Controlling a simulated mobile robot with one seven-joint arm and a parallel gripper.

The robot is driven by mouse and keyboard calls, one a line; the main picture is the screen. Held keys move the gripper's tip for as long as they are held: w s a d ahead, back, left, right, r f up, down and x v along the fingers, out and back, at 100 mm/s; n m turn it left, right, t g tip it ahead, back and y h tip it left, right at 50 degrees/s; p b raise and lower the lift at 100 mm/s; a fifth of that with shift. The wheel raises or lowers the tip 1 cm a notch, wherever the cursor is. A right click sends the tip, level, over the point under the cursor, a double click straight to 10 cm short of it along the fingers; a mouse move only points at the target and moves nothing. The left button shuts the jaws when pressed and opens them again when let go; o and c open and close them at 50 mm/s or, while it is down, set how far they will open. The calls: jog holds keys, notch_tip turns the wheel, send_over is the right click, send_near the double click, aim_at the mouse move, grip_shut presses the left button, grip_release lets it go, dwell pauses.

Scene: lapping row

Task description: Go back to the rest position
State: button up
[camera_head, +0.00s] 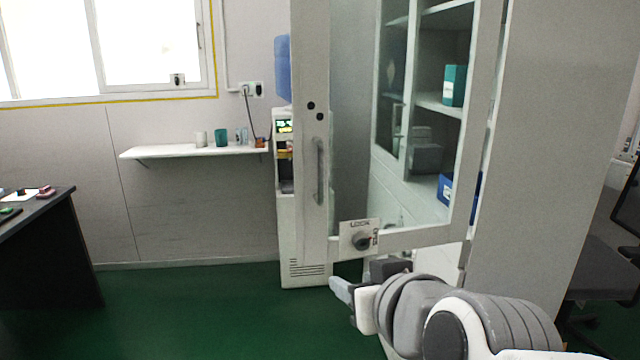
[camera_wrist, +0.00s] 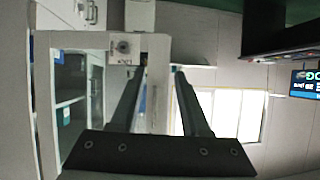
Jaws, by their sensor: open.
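My gripper (camera_head: 343,288) is at the lower middle of the head view, in front of the open cabinet door and below its lock plate. In the wrist view my gripper (camera_wrist: 158,75) shows its two dark fingers spread apart with nothing between them. The glass cabinet door (camera_head: 313,200) stands swung open and has a vertical handle (camera_head: 319,172). A lock knob (camera_head: 361,241) sits on its lower frame and also shows in the wrist view (camera_wrist: 123,46). I cannot tell how much clearance there is between gripper and door.
Behind the door are cabinet shelves with a teal box (camera_head: 455,86) and a blue box (camera_head: 445,188). A water dispenser (camera_head: 305,240) stands behind the door. A wall shelf (camera_head: 190,152) holds cups. A dark desk (camera_head: 45,215) is at left, a chair (camera_head: 598,268) at right. Green floor (camera_head: 190,310) is clear at left.

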jog(key=s+d+f+m+g+h+p, duration=0.2)
jog(key=s+d+f+m+g+h, duration=0.1)
jog(key=s+d+f+g, duration=0.5)
notch_tip(320, 180, up, 24)
jog(key=s+d+t+p, duration=0.1)
jog(key=p, duration=2.1)
jog(key=shift+r, duration=0.15)
